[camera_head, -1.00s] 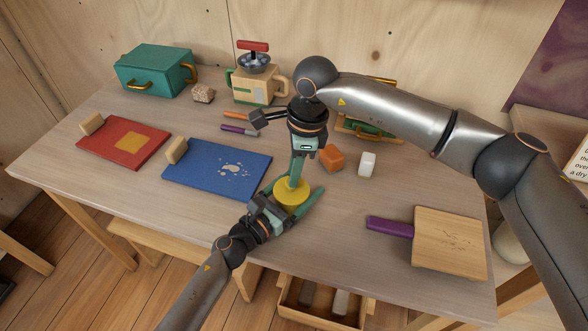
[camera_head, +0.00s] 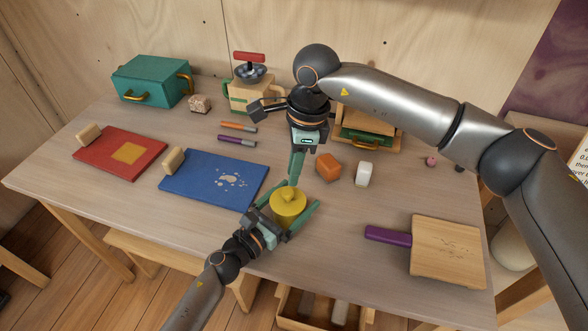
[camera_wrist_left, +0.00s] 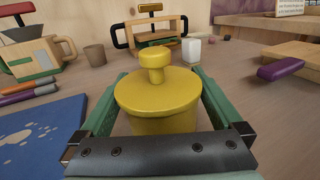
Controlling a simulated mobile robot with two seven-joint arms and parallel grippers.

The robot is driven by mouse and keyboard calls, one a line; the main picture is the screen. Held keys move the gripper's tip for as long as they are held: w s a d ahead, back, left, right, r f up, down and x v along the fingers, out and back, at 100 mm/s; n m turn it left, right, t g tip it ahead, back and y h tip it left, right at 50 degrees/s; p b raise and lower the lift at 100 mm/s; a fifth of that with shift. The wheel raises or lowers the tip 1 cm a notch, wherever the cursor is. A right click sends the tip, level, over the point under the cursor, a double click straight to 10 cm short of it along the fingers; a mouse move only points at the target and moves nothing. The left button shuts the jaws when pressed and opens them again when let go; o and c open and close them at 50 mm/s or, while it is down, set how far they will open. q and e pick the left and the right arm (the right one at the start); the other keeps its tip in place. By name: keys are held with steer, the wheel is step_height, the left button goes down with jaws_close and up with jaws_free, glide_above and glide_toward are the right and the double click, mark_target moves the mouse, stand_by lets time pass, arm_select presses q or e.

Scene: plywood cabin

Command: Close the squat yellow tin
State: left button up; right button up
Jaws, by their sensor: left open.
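The squat yellow tin (camera_head: 287,206) stands upright near the front middle of the table. Its yellow lid with a round knob (camera_wrist_left: 156,66) lies on top, level and looking seated in the left wrist view. My left gripper (camera_head: 295,198) is open, with one green finger on each side of the tin; I cannot tell whether they touch it. My right gripper (camera_head: 295,178) points down just behind and above the knob, seemingly clear of it. Its fingers are seen nearly edge-on, so their opening is unclear.
A blue board (camera_head: 215,180) lies left of the tin, with a red board (camera_head: 120,153) beyond. A wooden board with purple handle (camera_head: 447,252) lies right. An open drawer (camera_head: 325,312) is below the front edge.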

mark_target(276, 212)
arm_select(q)
steer(key=b+v, duration=0.1)
steer(key=v, duration=0.9)
steer(key=shift+f, duration=0.1)
arm_select(e)
steer(key=shift+f, duration=0.6)
arm_select(q)
steer(key=shift+s+a, duration=0.45)
steer(key=shift+s, duration=0.15)
arm_select(e)
steer(key=shift+f, duration=0.15)
arm_select(q)
steer(key=shift+f+b, duration=0.85)
steer(key=shift+b, duration=0.3)
arm_select(e)
steer(key=shift+a+f, duration=0.2)
steer(key=shift+f, duration=1)
arm_select(q)
step_height(276, 212, up, 3)
steer(key=p, duration=0.3)
steer(key=shift+r+p, duration=0.25)
steer(key=shift+p, duration=0.05)
arm_select(e)
step_height(276, 212, up, 6)
steer(key=shift+d, duration=0.45)
